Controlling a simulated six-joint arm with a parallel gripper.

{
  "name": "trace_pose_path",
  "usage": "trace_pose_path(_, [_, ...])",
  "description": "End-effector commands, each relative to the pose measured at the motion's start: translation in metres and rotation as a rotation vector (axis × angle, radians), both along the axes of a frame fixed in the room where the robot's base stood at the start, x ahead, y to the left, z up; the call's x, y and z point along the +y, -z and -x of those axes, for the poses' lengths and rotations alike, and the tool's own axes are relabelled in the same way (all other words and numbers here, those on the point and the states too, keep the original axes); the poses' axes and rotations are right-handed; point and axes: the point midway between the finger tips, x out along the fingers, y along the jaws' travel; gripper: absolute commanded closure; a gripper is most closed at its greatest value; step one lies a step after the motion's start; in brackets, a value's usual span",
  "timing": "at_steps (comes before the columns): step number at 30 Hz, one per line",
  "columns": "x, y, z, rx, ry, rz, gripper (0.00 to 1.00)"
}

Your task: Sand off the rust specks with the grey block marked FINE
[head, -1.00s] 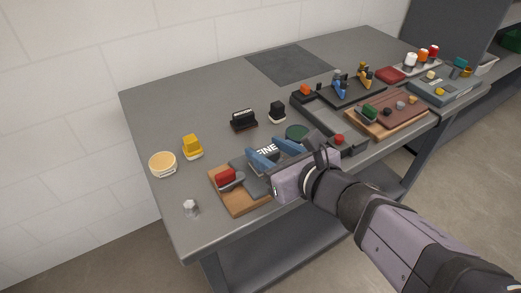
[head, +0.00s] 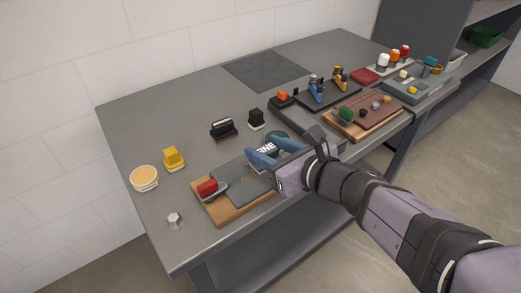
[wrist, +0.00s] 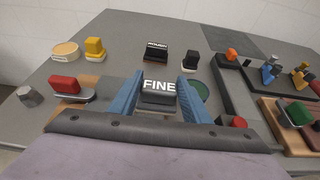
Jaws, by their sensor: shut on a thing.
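My gripper (head: 266,147), with blue fingers, is shut on the grey block marked FINE (wrist: 159,88). The block is upright between the fingers, its white lettering showing in both views. It is at the right part of a dark grey metal plate (head: 246,183); I cannot tell whether it touches the plate. The plate lies on a wooden board (head: 226,212), with a red-handled clamp (head: 208,188) at its left end, also seen in the wrist view (wrist: 66,84). No rust specks can be made out; my gripper hides part of the plate.
A dark block with a white label (wrist: 156,52), a smaller black piece (head: 256,119), a yellow piece (head: 173,158) and a round tan-topped tin (head: 144,179) stand behind. A metal hex piece (head: 174,220) is front left. Trays and boards fill the right; bare bench lies behind.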

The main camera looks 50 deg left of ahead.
Motion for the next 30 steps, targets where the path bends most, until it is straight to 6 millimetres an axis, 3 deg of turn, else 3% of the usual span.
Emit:
trace_pose_path(19, [-0.009, 0.002, -0.002, -0.001, 0.001, 0.004, 0.8])
trace_pose_path(30, [-0.009, 0.003, 0.023, -0.001, -0.004, 0.004, 0.8])
